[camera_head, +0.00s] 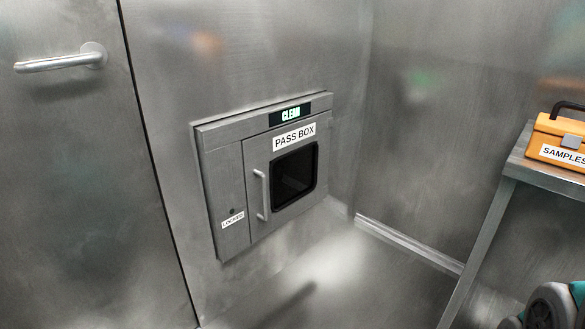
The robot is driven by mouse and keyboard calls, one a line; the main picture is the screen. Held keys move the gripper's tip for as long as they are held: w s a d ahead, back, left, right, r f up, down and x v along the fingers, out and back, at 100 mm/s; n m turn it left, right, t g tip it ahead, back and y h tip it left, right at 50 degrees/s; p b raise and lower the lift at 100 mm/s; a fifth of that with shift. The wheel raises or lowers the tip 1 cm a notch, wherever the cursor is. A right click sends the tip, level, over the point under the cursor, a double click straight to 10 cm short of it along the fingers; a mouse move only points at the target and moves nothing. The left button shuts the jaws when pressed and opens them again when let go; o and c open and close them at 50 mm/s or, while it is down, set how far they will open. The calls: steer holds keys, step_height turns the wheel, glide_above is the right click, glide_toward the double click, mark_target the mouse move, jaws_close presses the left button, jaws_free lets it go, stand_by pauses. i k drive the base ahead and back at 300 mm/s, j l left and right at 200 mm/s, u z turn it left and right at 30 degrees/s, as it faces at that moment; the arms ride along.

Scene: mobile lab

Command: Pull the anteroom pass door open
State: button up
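A "LOCKED" label (232,220) sits left of the handle, below a small dark dot. My gripper is not in view; dark and teal parts at the lower right corner look like my arm, well apart from the door.
A large metal door or panel with a lever handle (62,62) stands at the left. An orange "SAMPLES" case (556,135) sits on a metal table (530,171) at the right. The floor (335,275) before the pass box is clear.

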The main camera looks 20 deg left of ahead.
mark_target(295, 180)
steer(key=u, duration=0.95)
steer(key=i+j, duration=0.1)
steer(key=j, duration=0.15)
steer(key=i+j, duration=0.1)
steer(key=j, duration=0.15)
steer(key=u, duration=0.05)
